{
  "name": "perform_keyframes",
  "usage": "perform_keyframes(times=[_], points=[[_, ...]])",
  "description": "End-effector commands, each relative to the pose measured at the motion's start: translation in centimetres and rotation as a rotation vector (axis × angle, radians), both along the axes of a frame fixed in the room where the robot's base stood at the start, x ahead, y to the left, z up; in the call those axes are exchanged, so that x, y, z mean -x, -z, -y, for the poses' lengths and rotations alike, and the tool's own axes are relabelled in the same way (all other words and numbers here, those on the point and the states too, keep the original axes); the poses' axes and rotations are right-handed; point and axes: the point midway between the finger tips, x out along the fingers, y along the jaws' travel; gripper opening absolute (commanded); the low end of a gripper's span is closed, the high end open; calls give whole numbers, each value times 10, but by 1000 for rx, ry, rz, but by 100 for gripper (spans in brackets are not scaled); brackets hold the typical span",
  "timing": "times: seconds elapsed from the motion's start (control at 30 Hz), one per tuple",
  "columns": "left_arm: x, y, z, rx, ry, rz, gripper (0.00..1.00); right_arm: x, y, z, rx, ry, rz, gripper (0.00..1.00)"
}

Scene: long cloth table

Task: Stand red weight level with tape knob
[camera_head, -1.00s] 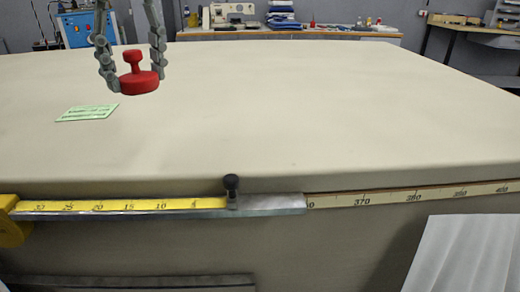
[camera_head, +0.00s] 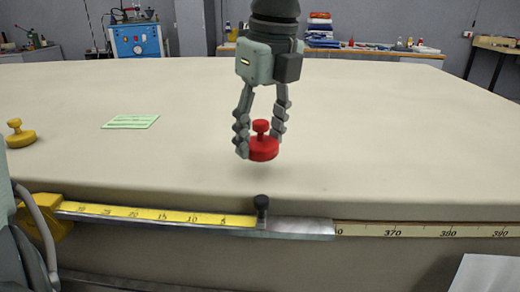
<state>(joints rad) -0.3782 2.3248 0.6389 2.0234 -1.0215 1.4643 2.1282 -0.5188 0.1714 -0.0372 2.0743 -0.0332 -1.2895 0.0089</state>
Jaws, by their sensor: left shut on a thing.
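The red weight (camera_head: 263,152) is a round disc with a small knob on top. My left gripper (camera_head: 261,138) hangs down over the cloth table, shut on the red weight with a finger on each side of it. The weight is upright, near the table's front edge; I cannot tell whether its base touches the cloth. The black tape knob (camera_head: 261,204) stands on the metal rail at the front edge, at the end of the yellow tape (camera_head: 155,214). In the picture the weight is almost straight above the knob, set back from it. My right gripper is not in view.
A yellow weight (camera_head: 20,134) stands on the table (camera_head: 390,130) at the far left. A green card (camera_head: 131,122) lies left of the gripper. The cloth right of the gripper is clear. A pale scale strip (camera_head: 430,230) continues along the front edge to the right.

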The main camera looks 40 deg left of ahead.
Motion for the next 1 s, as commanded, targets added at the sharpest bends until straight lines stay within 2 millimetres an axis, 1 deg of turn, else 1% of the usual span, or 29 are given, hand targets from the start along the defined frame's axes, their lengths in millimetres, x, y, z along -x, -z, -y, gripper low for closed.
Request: perform_keyframes(times=[0.03,0.1,0.23,0.33,0.57,0.87,0.9,1.0], points=[[1,8,0,2,1,-5,3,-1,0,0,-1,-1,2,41],[1,19,0,2,1,-4,3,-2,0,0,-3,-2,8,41],[1,30,0,2,0,0,3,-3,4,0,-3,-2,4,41],[0,32,0,1,-1,2,3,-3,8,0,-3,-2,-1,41],[0,33,-1,0,-1,2,3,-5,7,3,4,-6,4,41],[0,35,-1,0,-1,1,3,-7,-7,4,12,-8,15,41],[1,35,-1,0,-1,-1,56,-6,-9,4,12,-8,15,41],[1,35,-1,0,-1,-1,68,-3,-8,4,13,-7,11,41]])
